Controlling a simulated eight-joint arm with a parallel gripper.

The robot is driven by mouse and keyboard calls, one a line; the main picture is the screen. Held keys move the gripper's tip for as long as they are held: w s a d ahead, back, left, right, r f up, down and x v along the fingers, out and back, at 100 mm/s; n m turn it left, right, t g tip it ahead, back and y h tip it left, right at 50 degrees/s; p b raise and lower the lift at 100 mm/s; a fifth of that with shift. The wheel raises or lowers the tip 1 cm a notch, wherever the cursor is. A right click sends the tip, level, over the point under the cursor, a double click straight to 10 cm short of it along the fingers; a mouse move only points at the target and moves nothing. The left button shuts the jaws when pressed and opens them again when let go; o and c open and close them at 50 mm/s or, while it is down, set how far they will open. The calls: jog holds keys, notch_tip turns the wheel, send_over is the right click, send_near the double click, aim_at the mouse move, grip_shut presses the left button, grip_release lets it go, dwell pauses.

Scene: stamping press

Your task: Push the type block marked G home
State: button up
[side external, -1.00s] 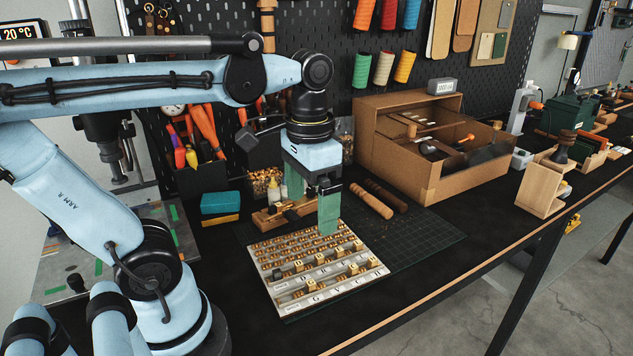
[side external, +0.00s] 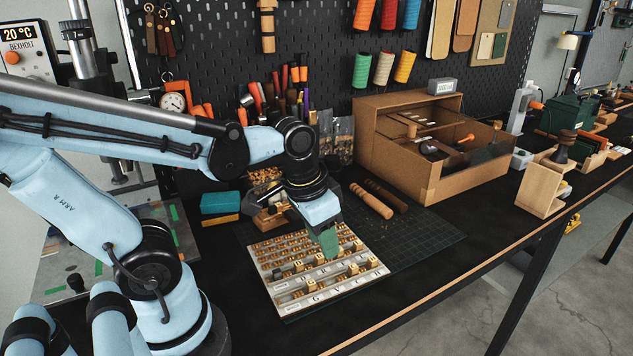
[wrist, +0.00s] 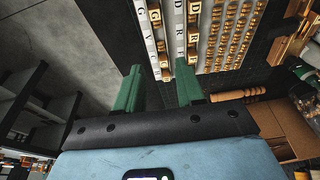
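The type tray (side external: 278,300) is a pale board on the mat, with rows of small brass type blocks and printed letter strips. The front strip reads G, V, C in the side view; the wrist view shows it at upper left. A brass block (wrist: 155,15) stands beside the strip's G; its own letter is too small to read surely. My gripper (side external: 328,244) is tilted low over the tray's right half. In the wrist view my gripper's (wrist: 158,68) two green fingers are apart with nothing held between them. Contact with the blocks cannot be told.
A wooden handled tool (side external: 371,201) and a dark one lie behind the tray. A cardboard organiser (side external: 400,155) stands at the back right. A teal block (side external: 221,202) lies left of the tray. The green cutting mat (side external: 425,238) is clear to the right.

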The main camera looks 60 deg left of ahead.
aim_at(311, 282)
jog(key=s+g, duration=0.1)
jog(key=s+f+g, duration=0.1)
jog(key=shift+a+f+g, duration=0.2)
jog(key=shift+f+g, duration=0.05)
jog(key=shift+g, duration=0.15)
jog(key=shift+f, duration=3.75)
grip_shut()
jog(key=shift+r, duration=2)
jog(key=shift+n, duration=0.4)
jog(key=w+a+r, duration=0.1)
jog(key=a, duration=0.2)
jog(key=w+a+r, duration=0.1)
jog(key=w+a, duration=0.1)
jog(key=a, duration=0.1)
jog(key=w+a+r, duration=0.1)
jog(key=w+a, duration=0.1)
jog(key=a, duration=0.1)
jog(key=shift+w+a, duration=0.15)
jog(key=shift+a, duration=0.05)
jog(key=a+r, duration=0.2)
jog(key=a, duration=1.3)
jog(key=shift+w+r+n, duration=0.25)
jog(key=shift+w+n, duration=0.05)
jog(key=shift+n, duration=0.1)
